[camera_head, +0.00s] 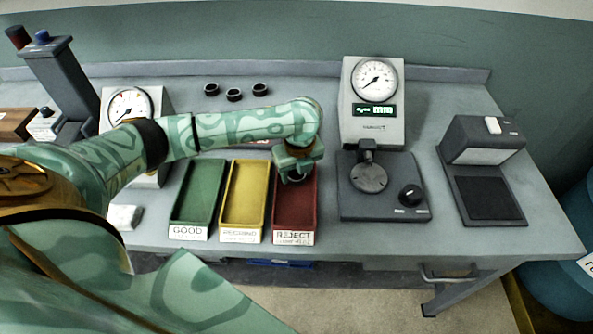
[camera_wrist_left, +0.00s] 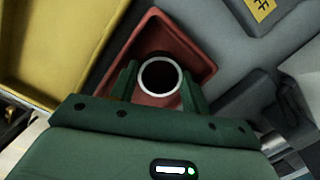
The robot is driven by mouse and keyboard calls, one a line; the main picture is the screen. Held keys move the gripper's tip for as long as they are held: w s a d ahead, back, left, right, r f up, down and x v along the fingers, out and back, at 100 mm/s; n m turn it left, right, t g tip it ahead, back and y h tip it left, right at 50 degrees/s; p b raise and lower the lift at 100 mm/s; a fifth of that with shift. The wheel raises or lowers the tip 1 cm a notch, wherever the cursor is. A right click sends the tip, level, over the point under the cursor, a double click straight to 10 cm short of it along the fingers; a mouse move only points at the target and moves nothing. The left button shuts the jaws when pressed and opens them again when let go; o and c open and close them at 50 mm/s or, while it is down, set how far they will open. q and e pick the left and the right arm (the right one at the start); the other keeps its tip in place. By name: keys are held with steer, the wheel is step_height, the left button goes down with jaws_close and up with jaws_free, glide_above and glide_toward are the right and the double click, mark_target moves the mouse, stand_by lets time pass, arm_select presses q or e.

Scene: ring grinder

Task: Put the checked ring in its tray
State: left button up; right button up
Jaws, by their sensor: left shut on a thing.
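My left gripper (camera_head: 296,178) reaches over the red tray labelled REJECT (camera_head: 295,222) in the head view. In the left wrist view the left gripper (camera_wrist_left: 159,82) is shut on a ring (camera_wrist_left: 160,58) with a bright rim and dark middle. The ring is held between the two fingers, with the red tray (camera_wrist_left: 170,28) below and around it in the picture. I cannot tell its height above the tray floor. The yellow REGRIND tray (camera_head: 243,205) and the green GOOD tray (camera_head: 198,200) stand to the left. My right gripper is not in view.
Several dark rings (camera_head: 234,95) lie at the back of the bench. A gauge stand with a green display (camera_head: 372,110) and a grey lamp box (camera_head: 481,140) stand to the right. A dial device (camera_head: 130,105) stands left, partly behind my arm. A white block (camera_head: 124,217) lies front left.

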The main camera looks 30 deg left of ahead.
arm_select(q)
steer(key=o, duration=0.9)
steer(key=shift+f, duration=0.1)
steer(key=shift+c, duration=0.2)
step_height(320, 180, up, 12)
steer(key=d+p, duration=0.1)
steer(key=p, duration=0.4)
steer(key=shift+s+d, duration=0.15)
steer(key=shift+s, duration=0.25)
